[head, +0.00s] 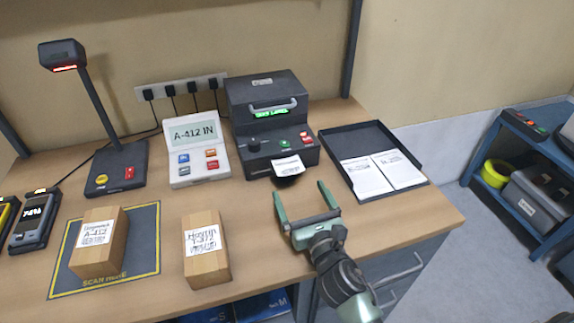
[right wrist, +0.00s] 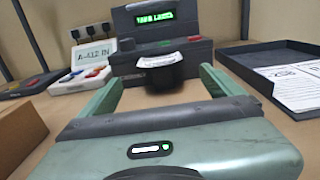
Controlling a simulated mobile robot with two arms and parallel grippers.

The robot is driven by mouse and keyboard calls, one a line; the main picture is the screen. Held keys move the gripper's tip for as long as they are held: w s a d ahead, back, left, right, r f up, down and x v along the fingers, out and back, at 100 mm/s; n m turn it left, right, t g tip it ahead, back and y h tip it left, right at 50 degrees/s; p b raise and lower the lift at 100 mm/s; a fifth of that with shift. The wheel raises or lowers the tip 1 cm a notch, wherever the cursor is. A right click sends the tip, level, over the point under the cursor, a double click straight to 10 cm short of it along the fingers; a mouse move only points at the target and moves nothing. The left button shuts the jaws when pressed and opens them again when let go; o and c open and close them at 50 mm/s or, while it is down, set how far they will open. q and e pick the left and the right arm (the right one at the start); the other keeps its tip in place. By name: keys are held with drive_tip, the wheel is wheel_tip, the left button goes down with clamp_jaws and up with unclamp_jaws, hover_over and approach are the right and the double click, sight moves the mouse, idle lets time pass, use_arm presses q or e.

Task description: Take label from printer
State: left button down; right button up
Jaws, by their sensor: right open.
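The dark grey label printer (head: 262,97) stands at the back of the bench, with a lit green display. A white label (head: 288,165) sticks out of its front, above a small black cup-like part. The printer (right wrist: 165,40) and the label (right wrist: 160,61) also show in the right wrist view, ahead of my gripper. My right gripper (head: 302,198) is open and empty, in front of the printer and slightly right of the label. Its two green fingers (right wrist: 158,88) point toward the printer, apart from the label. My left gripper is not in view.
A black tray (head: 415,160) with printed sheets lies right of the printer. A white display unit (head: 193,150) reading A-412 IN stands left. One box (head: 207,265) is on the bench; another box (head: 98,242) is on the scan mat (head: 143,225). A scanner stand (head: 118,165) is behind.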

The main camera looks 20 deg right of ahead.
sight(289, 169)
drive_tip(key=w, duration=0.1)
drive_tip(key=w+p, duration=0.1)
drive_tip(key=w, duration=0.2)
drive_tip(key=shift+w+a+r, duration=0.1)
drive_tip(key=shift+r, duration=0.25)
drive_tip(key=shift+w+f, duration=0.25)
drive_tip(key=shift+w, duration=0.65)
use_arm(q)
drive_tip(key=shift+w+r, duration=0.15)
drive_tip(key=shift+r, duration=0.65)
use_arm(e)
drive_tip(key=c, duration=1.4)
